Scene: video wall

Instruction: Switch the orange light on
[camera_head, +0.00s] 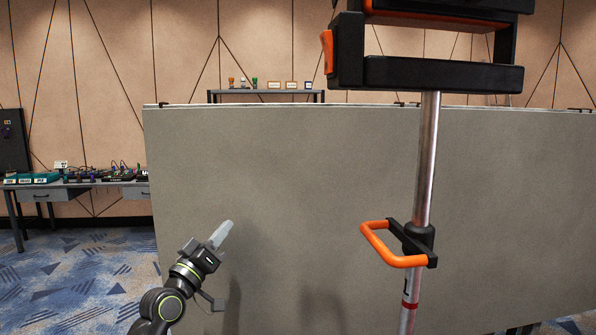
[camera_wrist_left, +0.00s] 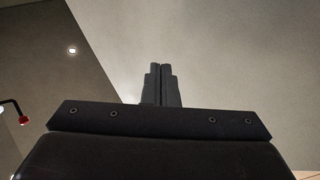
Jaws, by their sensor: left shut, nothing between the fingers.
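The orange light is a black and orange lamp head (camera_head: 440,75) on a silver pole (camera_head: 427,150), right of centre in the head view. Its top is cut off, and I cannot tell whether it is lit. An orange part (camera_head: 327,52) shows on its left side. An orange loop handle (camera_head: 385,245) sits on a black clamp lower on the pole. My left gripper (camera_head: 224,231) is shut and empty, left of the pole and well below the lamp head. In the left wrist view its fingers (camera_wrist_left: 161,85) are together. My right gripper is not in view.
A large grey panel (camera_head: 260,180) stands behind the pole. A table (camera_head: 90,184) with colourful devices is at the left, and a shelf (camera_head: 265,92) with small items is behind the panel. A dark bent rod with a red end (camera_wrist_left: 25,118) shows in the left wrist view.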

